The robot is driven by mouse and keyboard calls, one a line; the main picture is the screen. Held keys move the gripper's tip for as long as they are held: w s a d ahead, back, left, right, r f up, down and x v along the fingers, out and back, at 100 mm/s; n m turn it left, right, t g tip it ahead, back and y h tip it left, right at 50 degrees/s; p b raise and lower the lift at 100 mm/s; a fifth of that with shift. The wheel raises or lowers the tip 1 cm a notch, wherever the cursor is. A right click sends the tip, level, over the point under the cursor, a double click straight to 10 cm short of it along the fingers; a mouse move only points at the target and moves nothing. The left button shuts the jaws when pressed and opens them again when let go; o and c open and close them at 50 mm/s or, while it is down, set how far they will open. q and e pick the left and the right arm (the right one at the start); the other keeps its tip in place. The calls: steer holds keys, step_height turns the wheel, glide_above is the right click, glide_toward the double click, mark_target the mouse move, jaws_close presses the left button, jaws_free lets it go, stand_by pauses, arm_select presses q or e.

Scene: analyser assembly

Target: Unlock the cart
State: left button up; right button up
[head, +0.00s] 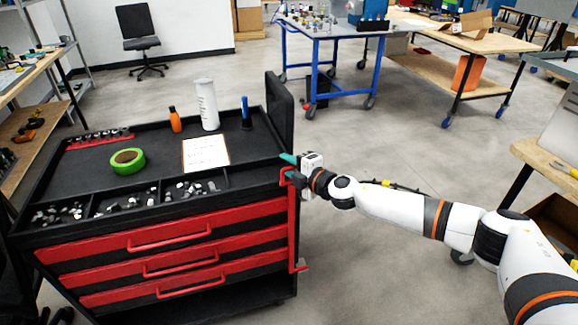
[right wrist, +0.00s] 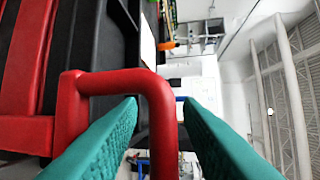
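The cart (head: 60,257) is black with red drawers (head: 170,237) and stands at the left in the head view. A red lever bar (head: 292,225) runs vertically down its right front corner, with a small foot at the bottom. My right gripper (head: 289,167) is at the top of this bar. In the right wrist view, the bent red bar (right wrist: 163,125) passes between the two teal fingers (right wrist: 160,102), with small gaps visible at its sides. The gripper looks open around the bar, not closed on it. My left gripper is not in view.
The cart top holds a green tape roll (head: 127,161), a paper sheet (head: 205,153), a white bottle (head: 207,105), an orange bottle (head: 175,120) and bins of small parts. A black panel (head: 280,112) rises at its right rear. Open floor lies behind.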

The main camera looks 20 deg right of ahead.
jaws_close()
